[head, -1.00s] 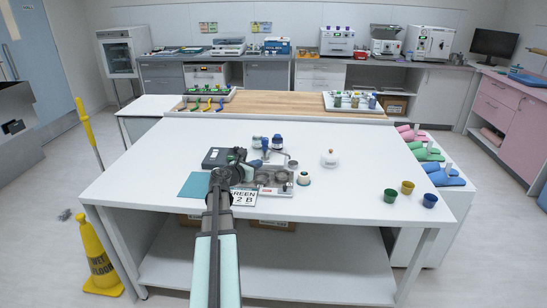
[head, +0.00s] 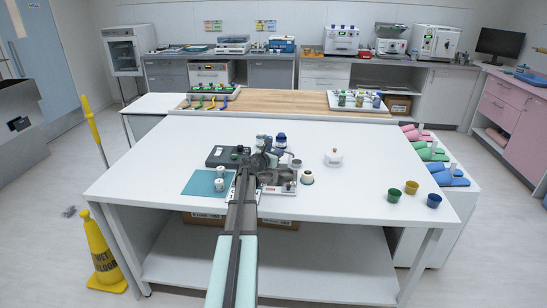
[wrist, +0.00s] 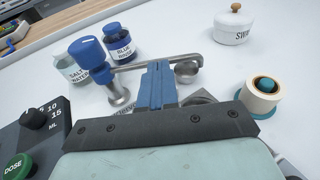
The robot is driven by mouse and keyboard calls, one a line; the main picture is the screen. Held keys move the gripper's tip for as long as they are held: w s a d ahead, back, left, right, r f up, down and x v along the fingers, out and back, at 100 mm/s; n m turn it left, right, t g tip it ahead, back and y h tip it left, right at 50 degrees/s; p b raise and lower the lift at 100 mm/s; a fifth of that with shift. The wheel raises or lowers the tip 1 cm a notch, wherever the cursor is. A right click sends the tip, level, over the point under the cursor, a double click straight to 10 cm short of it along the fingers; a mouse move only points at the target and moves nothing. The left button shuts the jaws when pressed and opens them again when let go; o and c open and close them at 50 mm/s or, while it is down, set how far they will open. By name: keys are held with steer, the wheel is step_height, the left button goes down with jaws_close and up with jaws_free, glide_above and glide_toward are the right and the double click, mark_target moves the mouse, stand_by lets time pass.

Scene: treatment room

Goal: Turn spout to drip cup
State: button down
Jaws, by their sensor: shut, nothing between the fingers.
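The spout, a thin metal tube (wrist: 145,64) on a short metal post with a blue knob (wrist: 86,47), runs rightward in the wrist view. Its end is near a small metal cup (wrist: 187,72), probably the drip cup. My gripper (wrist: 158,82) has its blue fingers shut and empty, right of the post and in front of the tube. I cannot tell whether they touch it. In the head view my gripper (head: 263,148) hides most of the spout. A dark dosing box (wrist: 32,130) with a dial and green DOSE button stands left of the post.
Behind the spout stand jars marked SALT WATER (wrist: 72,68) and BLUE RINSE (wrist: 119,42). A white lidded SWAB pot (head: 333,157) and a white roll (wrist: 262,92) are to the right. The table's right part is mostly clear.

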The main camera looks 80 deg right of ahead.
steer(key=shift+s+d, duration=0.2)
steer(key=shift+d, duration=0.15)
steer(key=shift+f, duration=0.1)
steer(key=shift+s+d+n+t, duration=0.2)
steer(key=shift+s+n+t, duration=0.2)
steer(key=shift+t, duration=0.1)
steer(key=shift+s+d+n+t+h, duration=0.25)
steer(key=shift+n+t, duration=0.2)
steer(key=shift+t, duration=0.15)
steer(key=shift+s+d+n+t+h, duration=0.1)
steer(key=shift+d+n+t+h, duration=0.15)
steer(key=shift+n+t, duration=0.3)
steer(key=shift+s+d+t, duration=0.25)
steer(key=shift+s+d, duration=0.1)
steer(key=shift+d, duration=0.3)
steer(key=shift+a, duration=0.1)
steer(key=s+v, duration=0.2)
steer(key=v, duration=1.1)
steer(key=shift+a, duration=0.65)
